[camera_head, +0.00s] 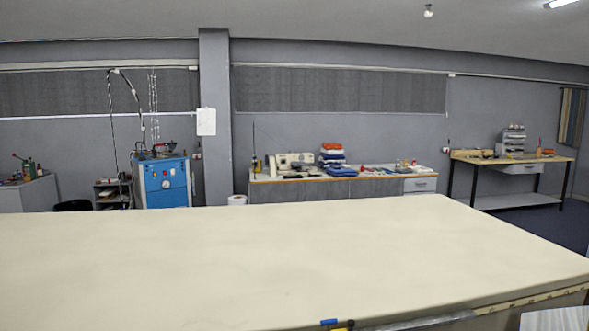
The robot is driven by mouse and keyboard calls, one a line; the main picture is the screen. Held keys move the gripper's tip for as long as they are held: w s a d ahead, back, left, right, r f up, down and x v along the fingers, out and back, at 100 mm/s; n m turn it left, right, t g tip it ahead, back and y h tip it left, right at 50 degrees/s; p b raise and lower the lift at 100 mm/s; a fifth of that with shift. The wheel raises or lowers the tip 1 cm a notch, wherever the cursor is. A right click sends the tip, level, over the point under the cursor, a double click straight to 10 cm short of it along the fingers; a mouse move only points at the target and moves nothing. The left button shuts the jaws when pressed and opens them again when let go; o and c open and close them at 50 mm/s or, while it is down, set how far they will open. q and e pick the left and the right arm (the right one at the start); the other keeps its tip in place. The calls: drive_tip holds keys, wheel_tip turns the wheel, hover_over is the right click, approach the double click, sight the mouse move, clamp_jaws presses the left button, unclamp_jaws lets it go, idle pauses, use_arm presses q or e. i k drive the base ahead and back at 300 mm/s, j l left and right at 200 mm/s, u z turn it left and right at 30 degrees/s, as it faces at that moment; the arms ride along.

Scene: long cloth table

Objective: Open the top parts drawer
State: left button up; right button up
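No parts drawer can be singled out with certainty from here. A small grey unit with stacked tiers (513,140) stands on the wooden-topped workbench (560,157) at the far right. A wide pale drawer front (520,169) hangs under that bench top and looks shut. A white drawer cabinet (420,184) sits at the right end of the long back counter, and its fronts look shut. Details are too small to read. Neither of my grippers is in view.
A large cream cloth table (290,255) fills the foreground and is bare on top. Small blue and yellow items (330,323) show at its near edge. The back counter (350,188) holds a sewing machine and folded cloth. A blue machine (166,183) stands back left.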

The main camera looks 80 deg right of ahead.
sight(413, 181)
drive_tip(key=z, duration=3.15)
drive_tip(key=i+l+z, duration=0.15)
drive_tip(key=l+z, duration=0.35)
drive_tip(key=l, duration=0.15)
drive_tip(key=i+l+z, duration=0.3)
drive_tip(key=l+z, duration=0.2)
drive_tip(key=l, duration=0.15)
drive_tip(key=i+l+z, duration=0.35)
drive_tip(key=l+z, duration=0.15)
drive_tip(key=i+l+z, duration=0.6)
drive_tip(key=i+z, duration=0.25)
drive_tip(key=z, duration=0.15)
drive_tip(key=i, duration=0.95)
drive_tip(key=i+u, duration=0.1)
drive_tip(key=i, duration=0.8)
drive_tip(key=i+u, duration=0.15)
drive_tip(key=i, duration=0.35)
drive_tip(key=i+u, duration=0.15)
drive_tip(key=i, duration=0.3)
drive_tip(key=i+l+u, duration=0.15)
drive_tip(key=i, duration=0.35)
drive_tip(key=i+l+u, duration=0.2)
drive_tip(key=i, duration=0.25)
